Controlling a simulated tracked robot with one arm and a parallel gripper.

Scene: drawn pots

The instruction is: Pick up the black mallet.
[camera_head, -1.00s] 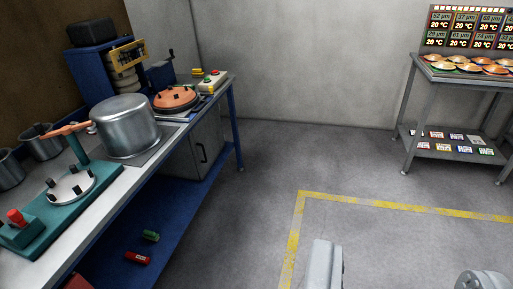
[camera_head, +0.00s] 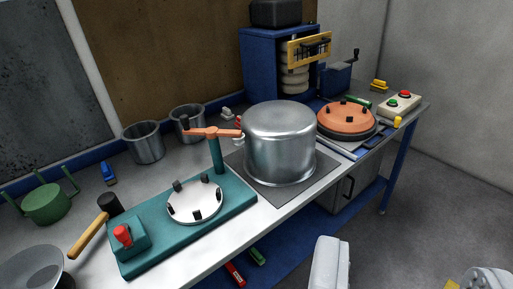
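The black mallet (camera_head: 109,203) lies at the left of the workbench. Its black head points to the back right, and its wooden handle (camera_head: 88,237) slants down to the front left. The head is beside the left end of the green press base, close behind its red knob. The handle's lower end is close to the rim of a grey pan; I cannot tell whether they touch. Grey parts of my own body show at the bottom edge, but I see no gripper fingers. Nothing held is visible.
A green press (camera_head: 236,193) with an orange lever stands right of the mallet. A grey pan (camera_head: 32,272) and a green pot (camera_head: 47,204) stand to its left. Two metal pots are behind it. A large steel pot (camera_head: 280,145) stands on the bench's middle. Floor is free at the lower right.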

